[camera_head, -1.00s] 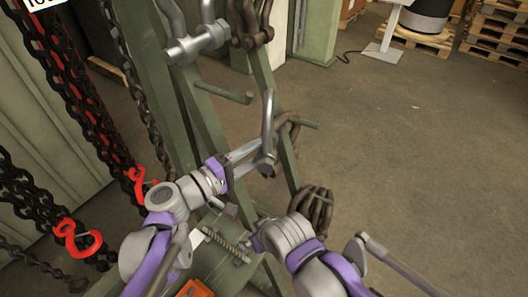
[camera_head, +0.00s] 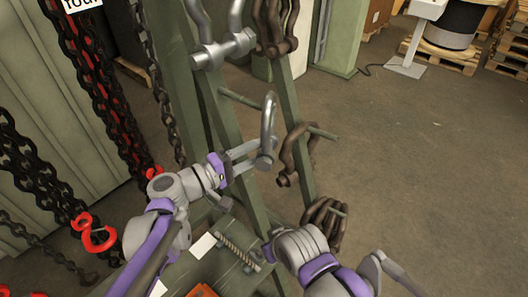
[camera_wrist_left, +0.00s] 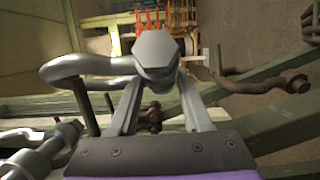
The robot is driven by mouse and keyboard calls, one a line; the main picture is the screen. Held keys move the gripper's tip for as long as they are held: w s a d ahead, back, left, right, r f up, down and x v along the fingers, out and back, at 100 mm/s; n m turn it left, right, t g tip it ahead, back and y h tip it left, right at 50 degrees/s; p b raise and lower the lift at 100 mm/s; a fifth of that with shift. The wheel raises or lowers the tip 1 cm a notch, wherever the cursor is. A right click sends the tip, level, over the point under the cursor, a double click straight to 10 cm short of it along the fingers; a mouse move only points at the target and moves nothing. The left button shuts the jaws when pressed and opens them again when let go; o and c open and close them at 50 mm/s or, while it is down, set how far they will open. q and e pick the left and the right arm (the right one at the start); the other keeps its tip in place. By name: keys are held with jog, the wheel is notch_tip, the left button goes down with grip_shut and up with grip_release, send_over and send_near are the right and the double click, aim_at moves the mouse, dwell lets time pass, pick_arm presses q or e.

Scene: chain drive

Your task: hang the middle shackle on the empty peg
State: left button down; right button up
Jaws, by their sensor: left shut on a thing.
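A grey shackle (camera_head: 268,132) stands roughly upright in my left gripper (camera_head: 256,158), which is shut on it near its pin end. In the left wrist view, the shackle's hexagonal bolt head (camera_wrist_left: 157,52) sits between the fingers of my left gripper (camera_wrist_left: 158,88), with the bow out to the left. A bare green peg (camera_head: 240,98) sticks out from the rack; its tip meets the shackle's bow in the picture. I cannot tell whether the tip is inside the bow. My right gripper (camera_head: 268,250) is low by the rack base, its fingers unclear.
A larger grey shackle (camera_head: 224,48) hangs higher up. Rusty shackles hang at the top (camera_head: 275,28), on a peg at right (camera_head: 296,152) and below (camera_head: 325,222). Black chains (camera_head: 85,70) and a red hook (camera_head: 95,233) hang at left. Open floor lies right.

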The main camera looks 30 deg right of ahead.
pick_arm(q)
jog(key=shift+w+a+f, duration=0.15)
jog(key=shift+w+a, duration=0.1)
jog(key=shift+w, duration=0.35)
jog(key=shift+w+a+f, duration=0.1)
jog(key=shift+w+a, duration=0.15)
jog(key=shift+w, duration=0.35)
jog(key=shift+w+a+f, duration=0.15)
jog(key=shift+w+a, duration=0.1)
jog(key=shift+w, duration=0.45)
jog(key=shift+c, duration=1.3)
grip_release()
jog(key=shift+f, duration=0.1)
jog(key=shift+a, duration=0.2)
